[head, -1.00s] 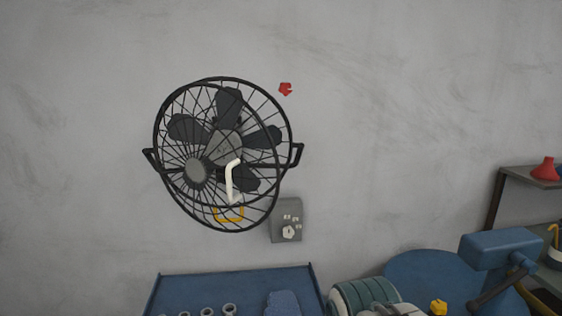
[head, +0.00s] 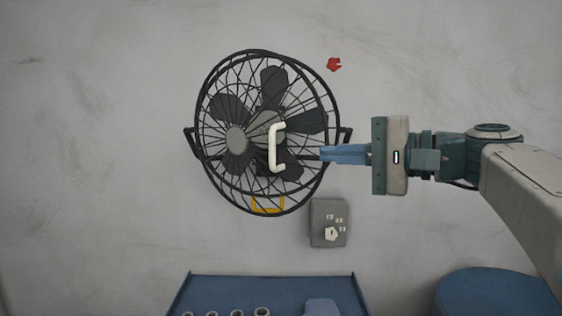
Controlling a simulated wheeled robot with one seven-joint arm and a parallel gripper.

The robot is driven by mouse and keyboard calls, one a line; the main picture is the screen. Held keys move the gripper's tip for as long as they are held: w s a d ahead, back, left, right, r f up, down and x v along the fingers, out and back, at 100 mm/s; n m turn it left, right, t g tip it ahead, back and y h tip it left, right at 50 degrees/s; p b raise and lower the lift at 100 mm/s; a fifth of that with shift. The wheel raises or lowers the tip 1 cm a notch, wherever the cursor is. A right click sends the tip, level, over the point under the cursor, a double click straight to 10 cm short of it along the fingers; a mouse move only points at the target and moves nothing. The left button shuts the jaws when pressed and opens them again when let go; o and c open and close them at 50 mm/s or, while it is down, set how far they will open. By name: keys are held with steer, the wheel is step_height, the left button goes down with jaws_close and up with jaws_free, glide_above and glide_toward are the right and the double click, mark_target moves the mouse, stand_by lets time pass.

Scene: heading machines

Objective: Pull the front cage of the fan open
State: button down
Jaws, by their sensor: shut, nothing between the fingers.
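The black wall fan (head: 268,132) hangs on the grey wall, left of centre in the head view. Its round front cage (head: 222,178) stands at a slight angle to the ring behind it; I cannot tell how far apart they are. A white handle (head: 275,148) shows upright on the front cage, right of the grey hub (head: 237,139). A yellow bracket (head: 268,205) shows at the bottom of the cage. My gripper (head: 323,153) comes in from the right, with its blue fingers shut and empty. The fingertips point left at the cage's right rim, a little right of the handle. Contact with the rim cannot be told.
A grey control box (head: 329,222) with a white knob is on the wall below my gripper. A red piece (head: 334,64) is on the wall above right. A blue tray (head: 270,284) stands below the fan, and a blue round surface (head: 495,292) is at lower right.

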mark_target(285, 136)
steer(key=shift+y, duration=0.5)
steer(key=w+a, duration=0.1)
steer(key=a, duration=0.1)
steer(key=w+a+r+p, duration=0.1)
steer(key=w+a, duration=0.1)
steer(key=a, duration=0.1)
steer(key=w+a+r, duration=0.1)
steer(key=a, duration=0.1)
steer(key=shift+w+a+r, duration=0.15)
steer(key=shift+w+a, duration=0.05)
steer(key=shift+a, duration=0.35)
